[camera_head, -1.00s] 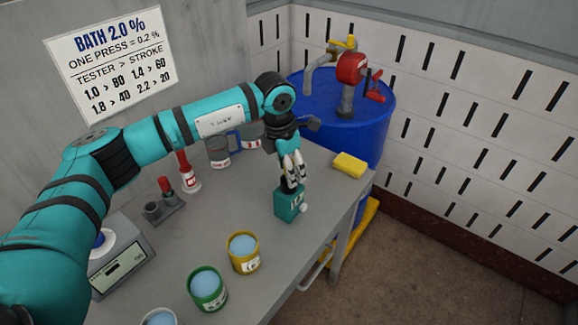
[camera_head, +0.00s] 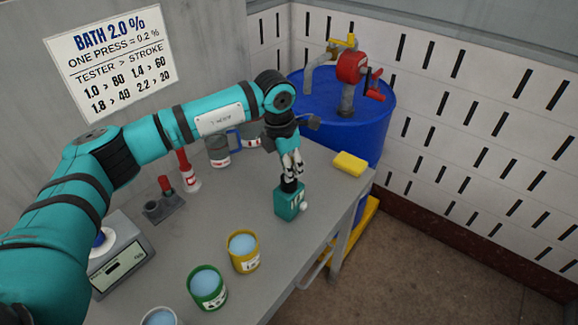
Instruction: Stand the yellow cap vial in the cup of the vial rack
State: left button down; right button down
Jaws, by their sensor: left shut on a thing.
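My left gripper (camera_head: 289,180) reaches down at the far end of the bench, directly over a small teal box (camera_head: 289,206) with a white knob on its side. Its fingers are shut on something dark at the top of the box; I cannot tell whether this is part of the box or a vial. I make out no yellow cap; it may be hidden between the fingers. The dark grey vial rack (camera_head: 158,210) stands left on the bench, with a red-capped vial (camera_head: 165,185) upright in it. My right gripper is out of view.
Yellow (camera_head: 243,266) and green (camera_head: 208,302) pots of blue liquid stand in front. A scale (camera_head: 125,265) is at left. A red-and-white bottle (camera_head: 190,180) and grey mug (camera_head: 217,155) stand behind the rack. A yellow sponge (camera_head: 350,163) lies by the right edge.

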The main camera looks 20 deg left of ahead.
pick_arm(q)
jog(key=shift+r, duration=0.15)
jog(key=shift+r+p, duration=0.5)
jog(key=shift+r, duration=0.55)
jog(key=shift+r+p, duration=0.9)
jog(key=shift+r, duration=1.1)
